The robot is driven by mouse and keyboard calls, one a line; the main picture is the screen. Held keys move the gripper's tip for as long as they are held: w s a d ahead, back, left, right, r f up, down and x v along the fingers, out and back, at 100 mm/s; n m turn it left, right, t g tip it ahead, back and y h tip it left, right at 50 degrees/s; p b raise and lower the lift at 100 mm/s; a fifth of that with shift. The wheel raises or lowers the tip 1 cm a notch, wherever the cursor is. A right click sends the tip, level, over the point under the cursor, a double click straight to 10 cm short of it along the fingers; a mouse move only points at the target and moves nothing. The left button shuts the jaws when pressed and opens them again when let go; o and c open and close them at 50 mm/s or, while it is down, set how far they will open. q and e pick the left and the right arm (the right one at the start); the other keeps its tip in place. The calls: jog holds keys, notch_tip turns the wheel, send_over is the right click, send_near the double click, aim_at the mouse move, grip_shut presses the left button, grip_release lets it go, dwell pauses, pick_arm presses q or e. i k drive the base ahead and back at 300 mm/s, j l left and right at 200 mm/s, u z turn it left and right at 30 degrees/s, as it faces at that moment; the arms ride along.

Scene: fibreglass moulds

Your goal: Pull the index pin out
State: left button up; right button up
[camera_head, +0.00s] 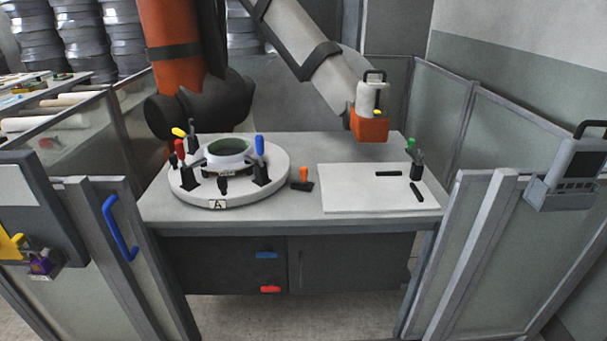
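A small orange-topped handle (304,175) on a black base stands at the right edge of a round pale turntable (204,202) marked "A". It looks like the index pin, but it is too small to see how deep it sits. The turntable carries a ring-shaped mould (229,154) with a green inside. Clamps with red (180,149), blue (259,145) and yellow (179,132) handles stand around the mould. Neither of my grippers is in view.
A grey table (300,222) carries the turntable and a white board (360,198) with black parts. A large orange-and-grey robot arm (172,35) reaches over from behind, its orange-ended tool (370,128) above the board. Fence panels (70,240) flank the table; the gap between them is open.

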aim_at(304, 171)
jog(key=i+j, duration=0.3)
jog(key=i, duration=0.2)
jog(key=i+j, duration=0.3)
jog(key=i, duration=0.2)
